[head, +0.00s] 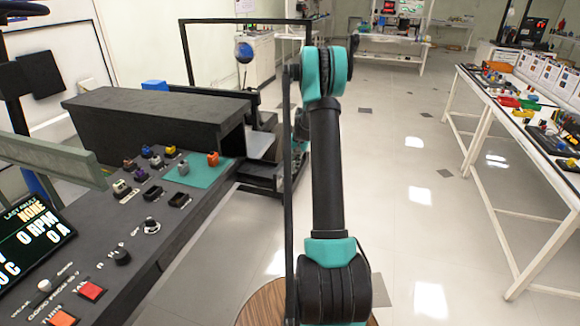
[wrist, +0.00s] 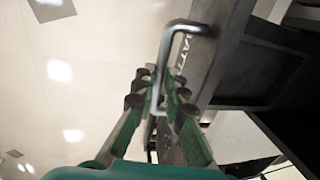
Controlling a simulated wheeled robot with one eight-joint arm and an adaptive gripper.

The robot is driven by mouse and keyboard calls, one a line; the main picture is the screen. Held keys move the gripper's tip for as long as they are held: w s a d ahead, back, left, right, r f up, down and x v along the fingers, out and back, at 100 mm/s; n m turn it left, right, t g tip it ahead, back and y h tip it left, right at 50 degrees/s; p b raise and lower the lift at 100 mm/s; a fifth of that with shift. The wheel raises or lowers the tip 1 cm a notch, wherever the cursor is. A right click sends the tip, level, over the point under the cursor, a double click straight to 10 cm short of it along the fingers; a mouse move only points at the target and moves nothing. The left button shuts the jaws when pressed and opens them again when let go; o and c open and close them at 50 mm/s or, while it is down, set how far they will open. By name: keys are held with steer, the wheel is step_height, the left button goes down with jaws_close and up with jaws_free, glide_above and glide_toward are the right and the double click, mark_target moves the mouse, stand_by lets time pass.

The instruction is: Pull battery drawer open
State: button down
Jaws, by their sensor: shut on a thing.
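The battery drawer's dark front (wrist: 212,28) shows in the wrist view, with part of a light label reading "BATT". A bent metal bar handle (wrist: 168,45) stands out from it. My gripper (wrist: 157,92) has green fingers with dark round pads, and is shut on the handle. The fingers lie on both sides of the bar. In the head view my arm and a thin dark upright hide most of the gripper and the handle, beside the dark rig. I cannot tell how far the drawer is out.
A dark console (head: 150,190) with knobs, small blocks and a teal mat (head: 198,171) stands at the left. A long white workbench (head: 485,120) with tools runs along the right. The tiled floor (head: 420,210) between them is clear.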

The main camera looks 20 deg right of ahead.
steer(key=c, duration=1.6)
jaws_free()
steer(key=r, duration=0.4)
steer(key=s+d+r, duration=0.1)
steer(key=r, duration=0.6)
steer(key=shift+s+d+r, duration=0.15)
steer(key=shift+d+r, duration=0.25)
